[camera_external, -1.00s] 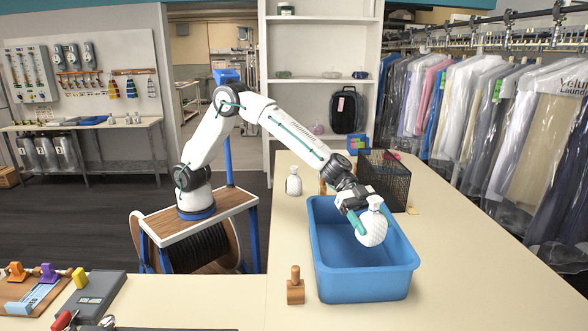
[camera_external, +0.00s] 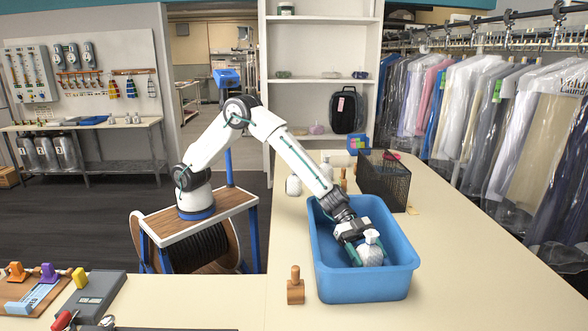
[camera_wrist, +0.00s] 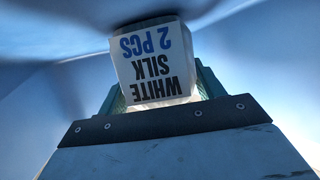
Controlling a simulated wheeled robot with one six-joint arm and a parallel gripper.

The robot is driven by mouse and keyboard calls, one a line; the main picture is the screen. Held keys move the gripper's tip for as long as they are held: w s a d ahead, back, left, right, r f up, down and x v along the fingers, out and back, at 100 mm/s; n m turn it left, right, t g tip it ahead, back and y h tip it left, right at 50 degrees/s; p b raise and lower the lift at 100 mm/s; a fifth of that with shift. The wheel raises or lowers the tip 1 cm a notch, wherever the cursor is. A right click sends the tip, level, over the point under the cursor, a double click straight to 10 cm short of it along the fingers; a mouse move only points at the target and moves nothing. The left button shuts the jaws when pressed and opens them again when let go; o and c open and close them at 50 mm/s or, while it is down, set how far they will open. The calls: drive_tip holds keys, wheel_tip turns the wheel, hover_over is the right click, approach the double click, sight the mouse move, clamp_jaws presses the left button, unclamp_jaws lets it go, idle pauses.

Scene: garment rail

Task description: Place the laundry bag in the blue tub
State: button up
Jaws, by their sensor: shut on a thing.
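The blue tub (camera_external: 364,288) stands on the cream counter, open at the top. The white laundry bag (camera_external: 371,255) is down inside the tub, below its rim, with its tied neck upward. My gripper (camera_external: 358,254) reaches into the tub and is shut on the bag. In the wrist view the bag's label (camera_wrist: 153,62) reads "WHITE SILK 2 PCS", upside down, between the gripper fingers. Whether the bag touches the tub floor cannot be told.
A black wire basket (camera_external: 384,180) stands just behind the tub. Another white bag (camera_external: 293,186) stands behind it to the left. A wooden stamp (camera_external: 295,287) stands left of the tub. The counter right of the tub is clear.

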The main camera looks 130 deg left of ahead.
sight(362, 244)
drive_tip(key=o, duration=1.1)
drive_tip(key=shift+f, duration=0.1)
drive_tip(key=shift+s+a+r, duration=0.1)
drive_tip(key=shift+s+r, duration=0.05)
drive_tip(key=shift+r, duration=0.1)
drive_tip(key=v, duration=0.7)
